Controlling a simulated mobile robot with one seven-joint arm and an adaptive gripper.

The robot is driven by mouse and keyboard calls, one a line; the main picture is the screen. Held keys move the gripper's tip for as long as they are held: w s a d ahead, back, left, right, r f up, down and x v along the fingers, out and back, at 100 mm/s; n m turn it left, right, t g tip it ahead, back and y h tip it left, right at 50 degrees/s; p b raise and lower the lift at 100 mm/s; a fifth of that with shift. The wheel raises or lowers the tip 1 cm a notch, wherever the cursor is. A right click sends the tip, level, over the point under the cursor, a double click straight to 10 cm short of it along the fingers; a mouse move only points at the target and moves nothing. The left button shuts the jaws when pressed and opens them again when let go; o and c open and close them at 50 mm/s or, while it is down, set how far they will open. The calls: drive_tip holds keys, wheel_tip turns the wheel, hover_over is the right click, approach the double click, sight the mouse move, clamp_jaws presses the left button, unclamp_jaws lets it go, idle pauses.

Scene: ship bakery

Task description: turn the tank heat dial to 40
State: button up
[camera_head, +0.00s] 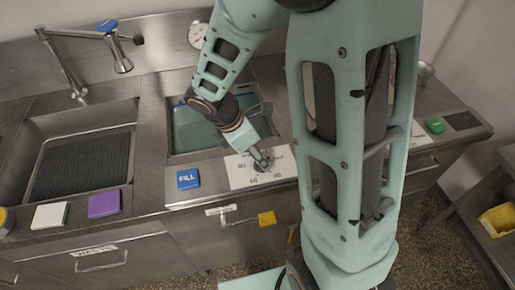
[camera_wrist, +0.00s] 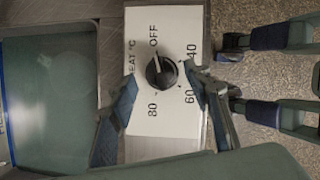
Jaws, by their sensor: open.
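The tank heat dial is a round black knob (camera_wrist: 161,72) on a white plate (camera_wrist: 140,115) marked OFF, 40, 60 and 80. In the wrist view its pale pointer line points toward OFF. My gripper (camera_wrist: 161,76) is open, with one finger on each side of the knob; I cannot tell whether either finger touches it. In the head view my gripper (camera_head: 262,162) is over the dial plate (camera_head: 240,180) on the counter's front edge, and the knob is mostly hidden behind it.
A water tank (camera_head: 190,135) lies behind the plate. A blue FILL button (camera_head: 188,179) is left of it, with purple (camera_head: 104,204) and white (camera_head: 50,215) blocks farther left by the sink (camera_head: 128,112). A green block (camera_head: 435,125) is at the right.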

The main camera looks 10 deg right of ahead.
drive_tip(key=shift+x, duration=0.9)
drive_tip(key=shift+c, duration=0.4)
drive_tip(key=c, duration=1)
drive_tip(key=shift+c, duration=0.2)
drive_tip(key=m+g, duration=0.1)
drive_tip(key=m, duration=0.3)
drive_tip(key=m+g, duration=0.1)
drive_tip(key=m, duration=0.1)
drive_tip(key=shift+w+m+g, duration=0.25)
drive_tip(key=shift+m+g, duration=0.05)
drive_tip(key=shift+m, duration=0.1)
drive_tip(key=m+g, duration=0.1)
drive_tip(key=m, duration=0.2)
drive_tip(key=shift+y+p, duration=0.3)
drive_tip(key=shift+p, duration=0.1)
drive_tip(key=shift+w+d+m+g+y, duration=0.1)
drive_tip(key=shift+m+g+y, duration=0.5)
drive_tip(key=shift+m, duration=1.3)
drive_tip(key=shift+c, duration=0.2)
